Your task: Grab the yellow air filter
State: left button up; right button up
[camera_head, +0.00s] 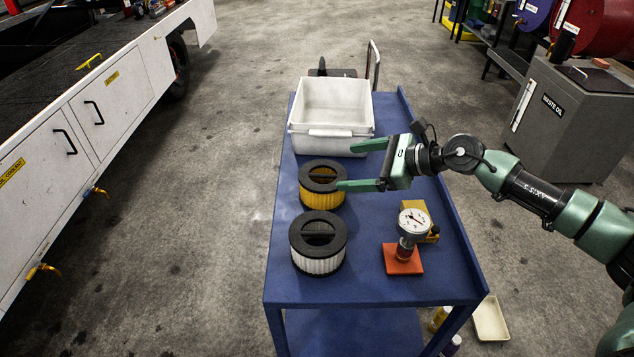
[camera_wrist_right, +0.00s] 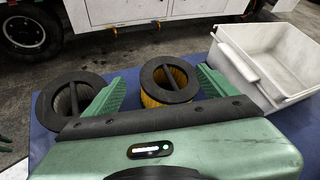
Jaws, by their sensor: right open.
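The yellow air filter (camera_head: 321,190) stands upright on the blue cart, with a black ring top and a bar across its opening. In the right wrist view the yellow filter (camera_wrist_right: 169,82) shows ahead of and between my right gripper's fingers. My right gripper (camera_head: 362,165) is open and empty, its fingers pointing left. In the head view its near fingertip overlaps the filter's right edge; I cannot tell if they touch. My left gripper is not in view.
A white filter (camera_head: 318,249) stands in front of the yellow one. A white bin (camera_head: 334,108) sits behind it. A pressure gauge (camera_head: 411,223) on a red base and a yellow box (camera_head: 424,215) are at right on the blue cart (camera_head: 380,290). A white vehicle (camera_head: 90,115) is at left.

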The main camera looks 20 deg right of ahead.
aim_at(323, 186)
jog(key=w+a+f, duration=0.1)
jog(key=f, duration=0.1)
jog(key=w+a+f+p, duration=0.1)
jog(key=w+a+f, duration=0.1)
jog(key=f, duration=0.1)
jog(key=w+a+f+p, duration=0.1)
jog(key=f, duration=0.1)
jog(key=shift+w+a+f, duration=0.2)
jog(key=shift+a+f, duration=0.15)
jog(key=shift+f, duration=0.05)
jog(key=shift+w+a+f, duration=0.15)
jog(key=shift+a, duration=0.05)
jog(key=shift+d, duration=0.1)
jog(key=shift+c, duration=1)
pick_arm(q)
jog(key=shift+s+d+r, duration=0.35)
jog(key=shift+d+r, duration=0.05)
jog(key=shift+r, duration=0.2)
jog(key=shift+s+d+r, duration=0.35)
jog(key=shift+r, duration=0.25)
pick_arm(e)
jog(key=c, duration=1.5)
jog(key=shift+o, duration=0.2)
